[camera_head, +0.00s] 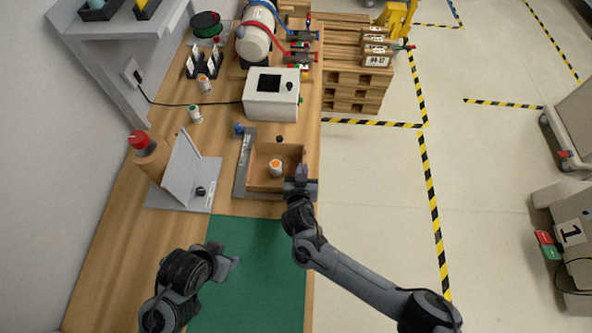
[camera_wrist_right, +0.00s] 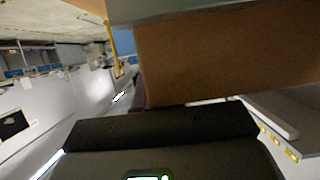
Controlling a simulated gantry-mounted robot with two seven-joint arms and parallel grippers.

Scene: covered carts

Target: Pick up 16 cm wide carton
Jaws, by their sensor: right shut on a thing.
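The open brown carton (camera_head: 258,181) stands at the right edge of the wooden bench, with a small orange-topped white container (camera_head: 275,168) inside. My right gripper (camera_head: 301,178) is at the carton's near right corner, shut on its wall. In the right wrist view the carton's brown side (camera_wrist_right: 225,55) fills the upper right, close against the gripper; the fingertips are hidden there. My left gripper (camera_head: 230,259) is over the green mat, apart from the carton; its finger gap is too small to read.
A grey plate (camera_head: 242,170) lies left of the carton. A tilted panel on a grey base (camera_head: 180,199) stands further left. A white box with a dark screen (camera_head: 271,94) is behind. The green mat (camera_head: 262,270) is mostly clear; open floor lies right of the bench.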

